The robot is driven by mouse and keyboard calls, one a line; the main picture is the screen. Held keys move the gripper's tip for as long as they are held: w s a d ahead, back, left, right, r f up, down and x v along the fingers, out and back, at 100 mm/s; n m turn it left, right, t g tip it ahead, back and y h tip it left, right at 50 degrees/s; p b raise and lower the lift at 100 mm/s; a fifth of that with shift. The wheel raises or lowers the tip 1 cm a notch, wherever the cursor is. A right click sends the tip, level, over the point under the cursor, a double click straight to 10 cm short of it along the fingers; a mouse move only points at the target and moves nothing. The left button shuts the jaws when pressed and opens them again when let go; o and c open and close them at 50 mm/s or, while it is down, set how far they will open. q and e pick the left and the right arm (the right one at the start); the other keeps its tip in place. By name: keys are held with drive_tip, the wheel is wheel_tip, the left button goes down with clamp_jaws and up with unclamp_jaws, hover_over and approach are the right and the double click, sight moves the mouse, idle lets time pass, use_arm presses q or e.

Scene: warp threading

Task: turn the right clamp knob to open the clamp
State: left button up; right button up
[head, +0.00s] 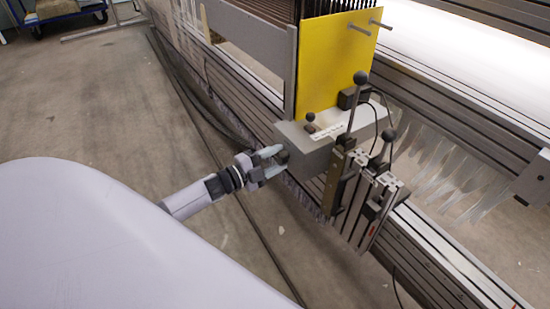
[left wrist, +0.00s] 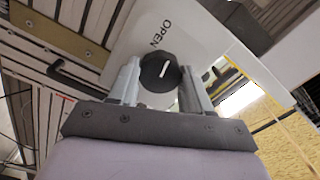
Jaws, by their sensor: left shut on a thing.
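The clamp knob (left wrist: 159,71) is round and black with a white pointer line. It sits on a light grey housing (left wrist: 195,25) marked "OPEN". My left gripper (left wrist: 158,80) has one finger on each side of the knob and is shut on it. In the head view my left gripper (head: 275,158) reaches the end face of the grey clamp box (head: 310,147), and the dark knob (head: 283,157) shows between its fingertips. My right gripper is not in view.
A yellow panel (head: 335,60) stands above the box. Upright levers with black balls (head: 361,78) rise to its right, with cables nearby. A long slotted rail (head: 235,90) runs diagonally. The grey floor (head: 100,120) at left is open.

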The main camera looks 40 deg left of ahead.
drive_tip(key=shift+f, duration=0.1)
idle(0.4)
use_arm(q)
drive_tip(key=o, duration=1.1)
drive_tip(key=shift+c, duration=0.2)
drive_tip(key=shift+s+a, duration=0.2)
drive_tip(key=shift+s, duration=0.25)
drive_tip(key=p+v, duration=0.2)
drive_tip(key=v, duration=0.4)
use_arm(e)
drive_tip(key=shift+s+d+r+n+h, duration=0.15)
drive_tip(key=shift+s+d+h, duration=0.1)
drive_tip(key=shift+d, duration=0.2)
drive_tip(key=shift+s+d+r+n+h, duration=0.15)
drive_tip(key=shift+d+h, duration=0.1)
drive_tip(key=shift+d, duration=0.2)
